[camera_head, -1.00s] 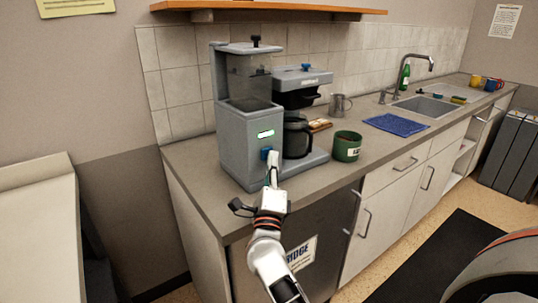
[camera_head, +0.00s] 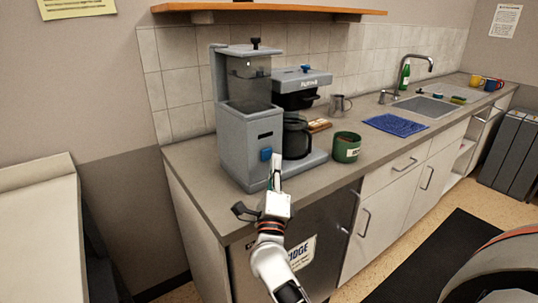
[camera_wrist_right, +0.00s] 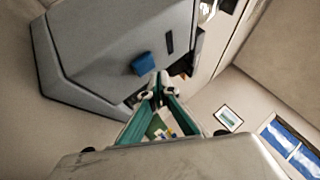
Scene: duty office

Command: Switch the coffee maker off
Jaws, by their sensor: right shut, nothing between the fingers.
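The grey coffee maker (camera_head: 245,145) stands upright at the near left end of the counter. A blue switch (camera_head: 266,154) sits on its front, and the small display window (camera_head: 265,135) above it is dark. A glass carafe (camera_head: 296,138) stands in its right-hand part. My right gripper (camera_head: 276,162) is shut and empty, its tips just right of the switch. In the right wrist view the blue switch (camera_wrist_right: 143,64) shows just beyond and left of the fingertips (camera_wrist_right: 155,82), with a small gap apparent. My left gripper is not in view.
A green mug (camera_head: 346,147) stands on the counter (camera_head: 330,174) right of the coffee maker, with a metal pitcher (camera_head: 340,104) behind. A blue mat (camera_head: 396,125) lies before the sink (camera_head: 430,107). An orange shelf (camera_head: 270,7) hangs above.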

